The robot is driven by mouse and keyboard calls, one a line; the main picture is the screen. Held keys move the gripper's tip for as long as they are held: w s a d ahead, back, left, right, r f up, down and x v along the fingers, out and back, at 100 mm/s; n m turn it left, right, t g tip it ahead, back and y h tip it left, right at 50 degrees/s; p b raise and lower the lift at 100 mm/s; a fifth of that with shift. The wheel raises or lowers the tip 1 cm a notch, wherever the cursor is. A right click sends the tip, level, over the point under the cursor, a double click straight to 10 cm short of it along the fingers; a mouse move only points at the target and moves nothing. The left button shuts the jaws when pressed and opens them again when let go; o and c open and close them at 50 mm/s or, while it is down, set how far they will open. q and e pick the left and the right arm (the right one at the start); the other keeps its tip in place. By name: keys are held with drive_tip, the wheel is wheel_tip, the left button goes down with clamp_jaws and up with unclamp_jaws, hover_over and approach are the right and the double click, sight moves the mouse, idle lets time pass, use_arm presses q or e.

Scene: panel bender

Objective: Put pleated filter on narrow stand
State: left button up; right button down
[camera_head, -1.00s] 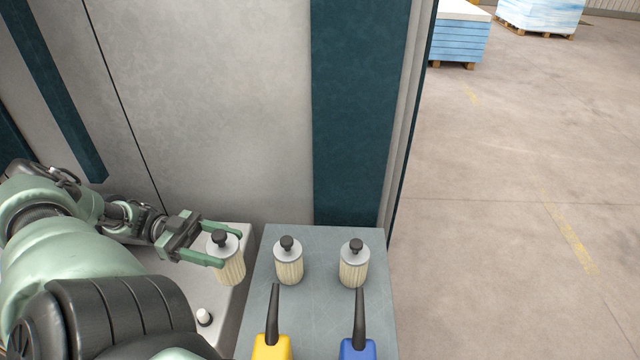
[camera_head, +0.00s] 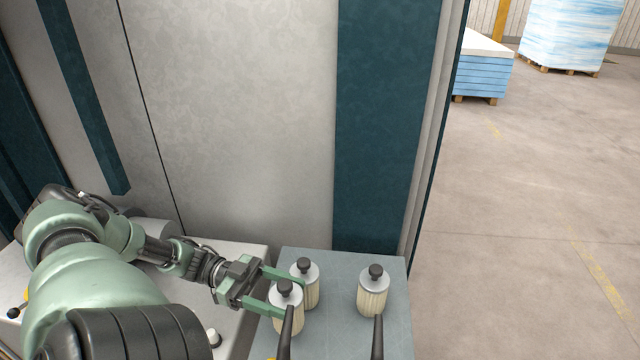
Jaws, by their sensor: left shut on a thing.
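My left gripper (camera_head: 275,289) is shut on a pleated filter (camera_head: 286,322) with a grey cap and black knob. It holds the filter upright over the left part of the blue-grey stand (camera_head: 338,325), seemingly the narrow one. A second, similar filter (camera_head: 311,292) stands just behind it, partly hidden by the held filter and a finger. I cannot tell whether the two filters touch, or whether the held one rests on the stand. A third filter (camera_head: 372,301) stands farther right on the same stand. My right gripper is not in view.
Two dark spouts, left (camera_head: 287,332) and right (camera_head: 377,340), rise at the stand's front. A machine wall (camera_head: 240,130) stands behind. Open floor lies to the right.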

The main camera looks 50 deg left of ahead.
use_arm(q)
drive_tip(key=w+d+f, duration=0.3)
drive_tip(key=d, duration=0.3)
drive_tip(key=shift+w+d+f, duration=0.15)
drive_tip(key=shift+d+f, duration=0.15)
drive_tip(key=shift+d, duration=0.05)
drive_tip(key=o, duration=1.3)
drive_tip(key=b+v, duration=0.2)
drive_tip(key=v, duration=0.8)
drive_tip(key=shift+s+a+f+b, duration=0.1)
drive_tip(key=shift+s+a+b, duration=0.15)
drive_tip(key=shift+a+b, duration=0.1)
drive_tip(key=shift+s+a, duration=0.3)
drive_tip(key=shift+a, duration=0.2)
